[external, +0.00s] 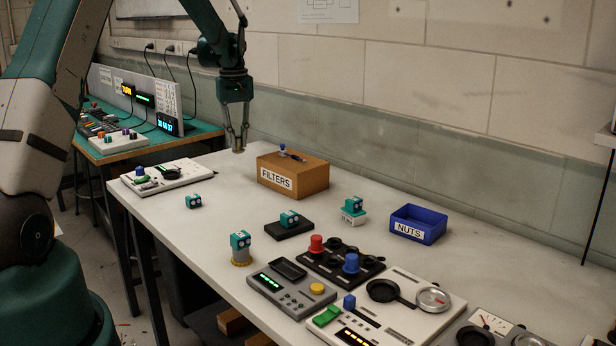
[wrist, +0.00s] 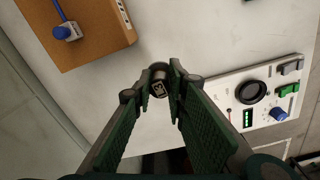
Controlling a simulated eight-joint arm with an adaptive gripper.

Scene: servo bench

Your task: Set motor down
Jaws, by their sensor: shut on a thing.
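My gripper (external: 237,136) hangs above the far left part of the white table, just left of the FILTERS box. In the wrist view its fingers (wrist: 160,92) are closed around a small dark cylinder, the motor (wrist: 159,89), with a pale label mark on its end. In the external view the motor (external: 239,150) is a tiny brownish piece at the fingertips, and it appears to be above the table top. Most of its sides are hidden by the fingers.
The brown FILTERS box (external: 293,177) stands close to the right. A white control panel (external: 167,176) lies to the left. Several teal servos, one on the bare table (external: 193,201), stand nearer. A blue NUTS bin (external: 418,224) is right. Bare table (external: 225,190) lies between panel and box.

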